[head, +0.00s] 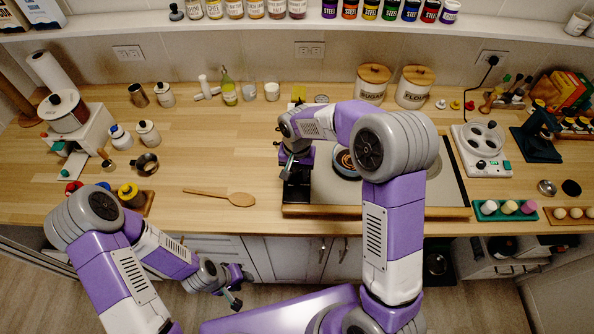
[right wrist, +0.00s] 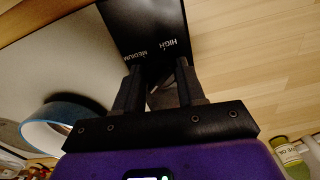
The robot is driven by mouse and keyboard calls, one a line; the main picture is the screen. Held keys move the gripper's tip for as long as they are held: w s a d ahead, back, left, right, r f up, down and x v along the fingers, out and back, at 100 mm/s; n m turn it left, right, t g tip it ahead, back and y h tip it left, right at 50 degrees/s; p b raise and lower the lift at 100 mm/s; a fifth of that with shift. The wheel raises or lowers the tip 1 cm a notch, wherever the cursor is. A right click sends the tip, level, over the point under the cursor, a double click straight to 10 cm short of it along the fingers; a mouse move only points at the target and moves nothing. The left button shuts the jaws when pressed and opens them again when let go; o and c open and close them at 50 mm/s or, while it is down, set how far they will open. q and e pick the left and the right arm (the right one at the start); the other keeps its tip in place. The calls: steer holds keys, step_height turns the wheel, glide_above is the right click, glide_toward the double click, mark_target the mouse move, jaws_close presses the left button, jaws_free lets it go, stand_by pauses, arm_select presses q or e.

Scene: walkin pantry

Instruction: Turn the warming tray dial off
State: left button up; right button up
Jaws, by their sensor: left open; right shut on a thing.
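The warming tray (head: 449,190) is a wide flat plate with a wooden front edge, on the counter right of centre. Its black control panel (right wrist: 145,25) shows in the right wrist view with the words HIGH and MEDIUM. My right gripper (right wrist: 158,82) is over this panel, shut on the dial (right wrist: 160,97), which is dark and mostly hidden between the fingers. The dial's pointer direction cannot be told. In the head view my right gripper (head: 296,180) is at the tray's left end. My left gripper (head: 235,292) is open and empty, low in front of the cabinets.
A dish with a blue rim (right wrist: 50,128) sits on the tray near my right gripper. A wooden spoon (head: 220,196) lies left of the tray, with clear counter around it. Sugar and flour canisters (head: 414,87) stand behind. A white device with a cord (head: 481,148) stands to the right.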

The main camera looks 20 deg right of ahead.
mark_target(297, 172)
steer(key=n, duration=0.5)
steer(key=shift+n, duration=0.3)
steer(key=shift+n+p, duration=0.5)
steer(key=shift+n, duration=1.7)
steer(key=o, duration=1.1)
steer(key=shift+c, duration=0.2)
step_height(297, 172, up, 8)
steer(key=shift+f+p, duration=0.15)
steer(key=shift+p, duration=0.2)
